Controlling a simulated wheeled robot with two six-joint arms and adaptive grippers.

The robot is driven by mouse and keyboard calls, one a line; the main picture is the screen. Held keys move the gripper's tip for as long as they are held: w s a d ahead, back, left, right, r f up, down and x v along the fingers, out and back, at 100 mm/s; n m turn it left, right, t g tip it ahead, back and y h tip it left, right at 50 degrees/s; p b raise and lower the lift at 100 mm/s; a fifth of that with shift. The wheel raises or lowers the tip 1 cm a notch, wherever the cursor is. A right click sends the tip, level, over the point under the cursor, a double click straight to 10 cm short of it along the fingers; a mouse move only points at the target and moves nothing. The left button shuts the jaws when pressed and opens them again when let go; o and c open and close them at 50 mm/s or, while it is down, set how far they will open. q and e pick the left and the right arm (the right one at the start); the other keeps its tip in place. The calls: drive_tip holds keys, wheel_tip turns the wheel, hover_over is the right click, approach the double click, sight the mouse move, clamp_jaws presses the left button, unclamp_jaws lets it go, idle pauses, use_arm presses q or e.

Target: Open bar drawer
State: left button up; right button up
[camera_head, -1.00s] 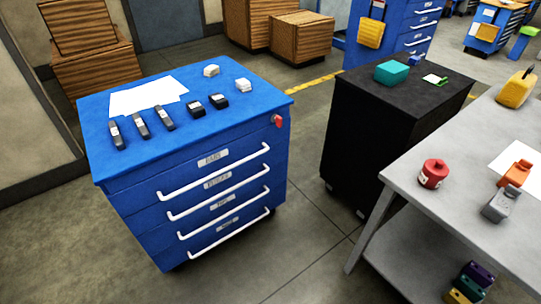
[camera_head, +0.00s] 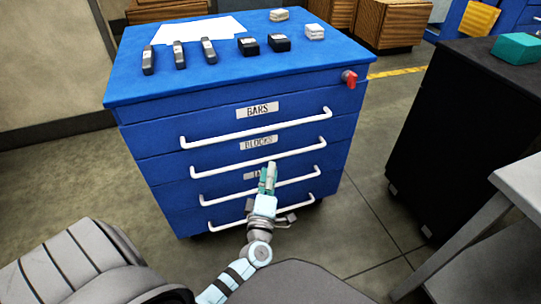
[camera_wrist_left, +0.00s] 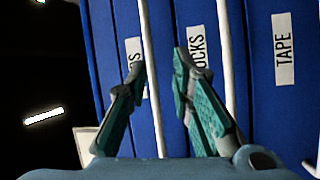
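The blue drawer cabinet (camera_head: 232,98) stands ahead with its drawers flush with its front. The top drawer has a "BARS" label (camera_head: 258,111) and a white bar handle (camera_head: 255,131) under it. My left gripper (camera_head: 268,172) is in front of the lower drawers in the head view, its tips over the "TAPE" label area. In the left wrist view the open, empty fingers (camera_wrist_left: 160,66) point at the cabinet front. The bars handle (camera_wrist_left: 149,50) appears between the fingertips in that picture; no contact shows. My right gripper is not in view.
The blocks handle (camera_head: 258,159) is below the bars handle. A red item (camera_head: 349,78) sits at the cabinet's upper right corner. Dark bars, blocks and paper (camera_head: 198,29) lie on top. A black cabinet (camera_head: 462,130) and a grey table (camera_head: 520,185) stand right; floor between is clear.

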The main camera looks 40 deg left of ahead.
sight(269, 128)
use_arm(q)
drive_tip(key=w+a+r+b, duration=0.1)
drive_tip(key=w+a, duration=0.1)
drive_tip(key=w, duration=0.1)
drive_tip(key=w+a+r+n+y, duration=0.1)
drive_tip(key=w+a, duration=0.2)
drive_tip(key=w, duration=0.1)
drive_tip(key=w+a+r+n+b, duration=0.1)
drive_tip(key=w+a+r, duration=0.1)
drive_tip(key=w+a, duration=0.1)
drive_tip(key=shift+w+a+b, duration=0.2)
drive_tip(key=shift+w+b, duration=0.1)
drive_tip(key=shift+w, duration=0.25)
drive_tip(key=shift+w+a+r, duration=0.2)
drive_tip(key=shift+w, duration=0.1)
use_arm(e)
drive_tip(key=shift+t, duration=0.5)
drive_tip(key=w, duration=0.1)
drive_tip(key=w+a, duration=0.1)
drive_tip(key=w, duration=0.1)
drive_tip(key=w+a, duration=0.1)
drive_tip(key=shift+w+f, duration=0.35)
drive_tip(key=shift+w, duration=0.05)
use_arm(q)
clamp_jaws()
